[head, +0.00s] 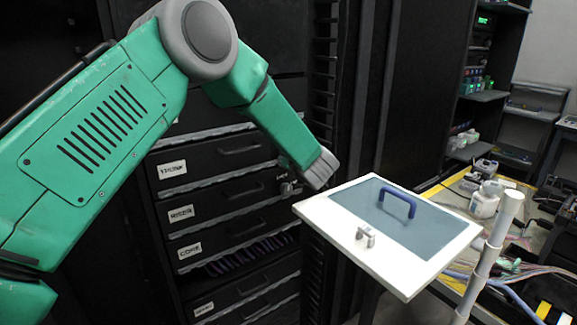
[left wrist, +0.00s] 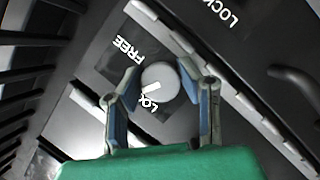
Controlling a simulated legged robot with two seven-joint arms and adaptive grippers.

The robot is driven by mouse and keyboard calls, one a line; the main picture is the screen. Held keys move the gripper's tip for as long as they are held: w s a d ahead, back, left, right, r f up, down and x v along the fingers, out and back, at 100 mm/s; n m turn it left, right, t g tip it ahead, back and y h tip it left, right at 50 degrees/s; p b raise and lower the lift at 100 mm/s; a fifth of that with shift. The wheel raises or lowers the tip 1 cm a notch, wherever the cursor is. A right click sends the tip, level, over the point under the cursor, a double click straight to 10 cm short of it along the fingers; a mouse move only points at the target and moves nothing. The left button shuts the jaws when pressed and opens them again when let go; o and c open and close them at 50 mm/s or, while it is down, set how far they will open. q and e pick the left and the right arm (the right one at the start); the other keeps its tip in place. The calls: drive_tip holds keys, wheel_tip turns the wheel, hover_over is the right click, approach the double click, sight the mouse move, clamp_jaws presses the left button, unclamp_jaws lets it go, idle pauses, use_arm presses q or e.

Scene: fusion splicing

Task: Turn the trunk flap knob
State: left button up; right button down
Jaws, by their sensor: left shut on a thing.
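The knob (left wrist: 160,82) is a round grey dial with a white pointer mark, on a dark plate with the words FREE and LOCK. In the left wrist view its pointer is toward the partly covered LOCK word at lower left. My left gripper (left wrist: 160,85) is shut on the knob, one blue-padded finger on each side. In the head view my left gripper (head: 292,178) is at the right end of the top labelled drawer front, and its hand partly hides the knob area. My right gripper is not in view.
A dark cabinet with labelled drawers (head: 215,207) stands behind my left arm. A white tilted panel (head: 325,215) with a blue handle (head: 397,201) and small grey catch (head: 366,236) is close to the right of the gripper. A cluttered bench (head: 475,190) lies farther right.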

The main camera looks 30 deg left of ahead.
use_arm(q)
drive_tip(key=n+b, duration=0.1)
drive_tip(key=b, duration=0.1)
drive_tip(key=n+t+b, duration=0.1)
drive_tip(key=b, duration=0.1)
drive_tip(key=n+b, duration=0.1)
drive_tip(key=b, duration=0.1)
drive_tip(key=shift+f+n+t+y+b, duration=0.25)
drive_tip(key=shift+n+t+y+b, duration=0.05)
drive_tip(key=shift+r+n+t+b, duration=0.15)
drive_tip(key=shift+n+t+b, duration=0.15)
drive_tip(key=shift+n+b, duration=0.35)
drive_tip(key=o, duration=1.1)
drive_tip(key=shift+a, duration=0.1)
drive_tip(key=shift+o, duration=0.2)
drive_tip(key=shift+s+d, duration=0.15)
drive_tip(key=shift+d, duration=0.05)
drive_tip(key=f+v, duration=0.1)
drive_tip(key=v, duration=1)
drive_tip(key=shift+d+r, duration=0.25)
drive_tip(key=shift+r, duration=0.15)
